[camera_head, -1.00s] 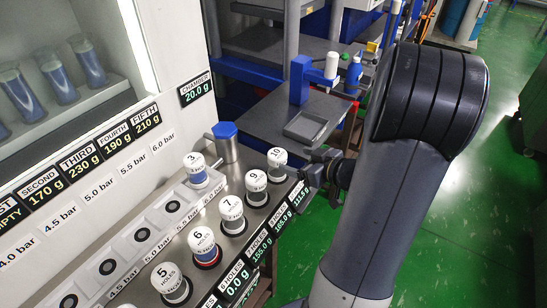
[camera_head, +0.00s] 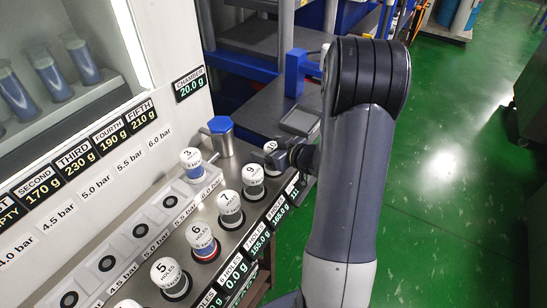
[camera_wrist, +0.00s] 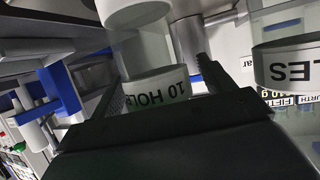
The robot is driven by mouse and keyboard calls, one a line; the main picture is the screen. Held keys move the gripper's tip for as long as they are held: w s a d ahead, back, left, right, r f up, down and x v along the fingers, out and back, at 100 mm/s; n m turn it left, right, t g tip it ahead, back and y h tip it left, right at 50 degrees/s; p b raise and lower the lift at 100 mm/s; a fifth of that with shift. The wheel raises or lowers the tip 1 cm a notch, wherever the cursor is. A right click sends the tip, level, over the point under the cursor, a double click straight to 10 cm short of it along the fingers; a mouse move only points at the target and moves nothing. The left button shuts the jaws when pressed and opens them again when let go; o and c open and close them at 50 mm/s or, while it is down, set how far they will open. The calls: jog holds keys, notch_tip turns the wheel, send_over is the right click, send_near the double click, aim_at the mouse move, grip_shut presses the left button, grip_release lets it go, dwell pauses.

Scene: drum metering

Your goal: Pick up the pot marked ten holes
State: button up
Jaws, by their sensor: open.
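The pot marked ten holes (camera_head: 270,147) stands at the far end of the front row of white-capped pots, partly hidden by my gripper in the head view. In the wrist view its white band reading "10 HOL" (camera_wrist: 157,88) shows upside down, with a clear body above it in the picture. My gripper (camera_head: 287,157) is open beside this pot. In the wrist view the dark fingers of my gripper (camera_wrist: 155,72) appear on either side of the pot, apart from each other. Whether they touch it cannot be told.
The nine pot (camera_head: 253,175) stands close by, then the seven (camera_head: 230,204), six (camera_head: 201,237) and five (camera_head: 168,273) pots. A pot marked three (camera_head: 191,160) and a blue-topped post (camera_head: 222,130) stand behind. A grey tray (camera_head: 299,121) lies beyond. Green floor is open at right.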

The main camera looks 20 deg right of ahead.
jog(key=shift+w, duration=0.15)
jog(key=c, duration=1.2)
